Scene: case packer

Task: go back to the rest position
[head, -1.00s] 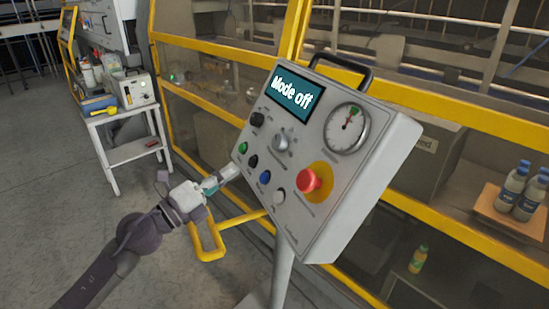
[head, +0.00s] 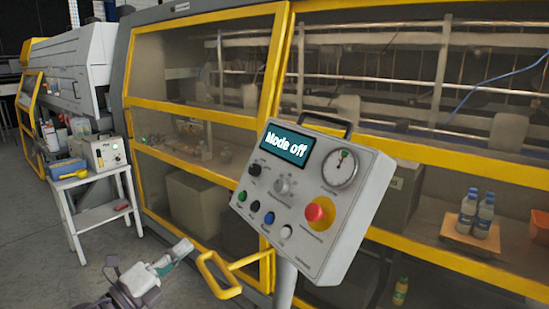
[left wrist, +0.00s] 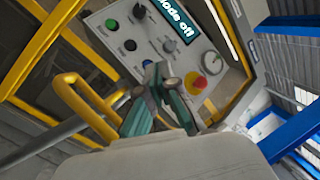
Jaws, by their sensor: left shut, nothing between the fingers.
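My left gripper (head: 180,252) is at the lower left of the head view, below and left of the grey control panel (head: 345,225), apart from it. In the left wrist view its teal fingers (left wrist: 160,104) are shut with nothing between them, and the panel (left wrist: 125,28) stands beyond them. The panel's screen (head: 287,150) reads "Mode off". The panel carries a red button (head: 319,212) on yellow, a dial gauge (head: 340,168), a knob and several small buttons. My right gripper is not in view.
A yellow handle (head: 222,280) juts out below the panel, close to my left gripper. The yellow-framed machine (head: 205,172) stands behind the panel. A white side table (head: 95,216) with a small device (head: 103,152) stands at the left. Floor beside that table is clear.

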